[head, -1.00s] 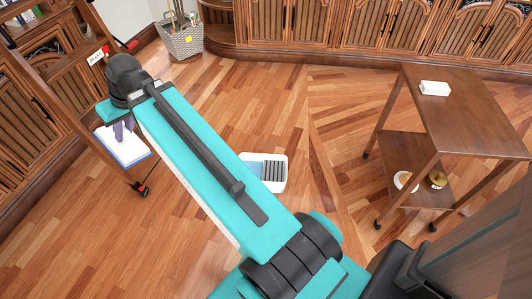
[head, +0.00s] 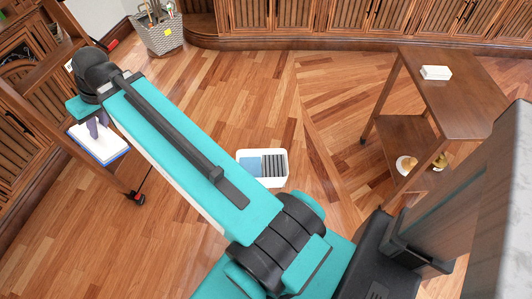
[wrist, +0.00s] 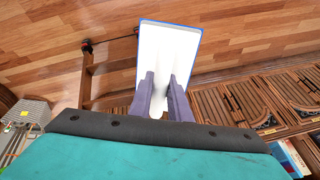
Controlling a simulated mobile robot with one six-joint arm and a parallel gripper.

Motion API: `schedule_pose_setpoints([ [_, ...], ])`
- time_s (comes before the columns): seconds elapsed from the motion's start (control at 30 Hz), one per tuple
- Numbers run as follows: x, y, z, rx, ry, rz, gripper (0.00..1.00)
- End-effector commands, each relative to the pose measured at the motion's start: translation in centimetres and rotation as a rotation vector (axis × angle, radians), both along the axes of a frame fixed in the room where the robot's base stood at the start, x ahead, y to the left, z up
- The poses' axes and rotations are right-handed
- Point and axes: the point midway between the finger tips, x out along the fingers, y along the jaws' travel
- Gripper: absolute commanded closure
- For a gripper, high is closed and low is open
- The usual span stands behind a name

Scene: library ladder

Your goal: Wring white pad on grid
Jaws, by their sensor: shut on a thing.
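The white pad (head: 98,145) is a flat white rectangle with a blue edge, left of centre in the head view, beside the ladder. It fills the top middle of the wrist view (wrist: 168,45). My gripper (wrist: 165,78) is shut on it with two purple-grey fingers, which also show in the head view (head: 98,126). The grid (head: 273,165) is a dark ribbed panel in the right part of a white tub (head: 283,184) on the floor, well right of the pad. The tub's left part is blue.
A wooden ladder (head: 75,128) stands at the left, close to the pad. A brown two-shelf cart (head: 455,105) at the right carries a white block (head: 436,73). A grey basket (head: 160,35) stands at the back. Wooden floor is clear around the tub.

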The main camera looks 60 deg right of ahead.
Motion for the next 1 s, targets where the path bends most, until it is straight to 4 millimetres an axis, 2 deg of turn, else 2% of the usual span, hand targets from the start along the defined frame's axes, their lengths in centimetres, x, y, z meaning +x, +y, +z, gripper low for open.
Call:
schedule_pose_setpoints([
  [0.27,0.1,-0.2,-0.3,-0.001,0.0,-0.003,1.0],
  [0.47,0.7,-2.3,-2.4,-0.012,0.008,-0.029,1.0],
  [0.67,1.4,-6.9,-6.9,-0.036,0.029,-0.086,1.0],
  [1.0,1.7,-16.8,-15.9,-0.082,0.075,-0.199,1.0],
])
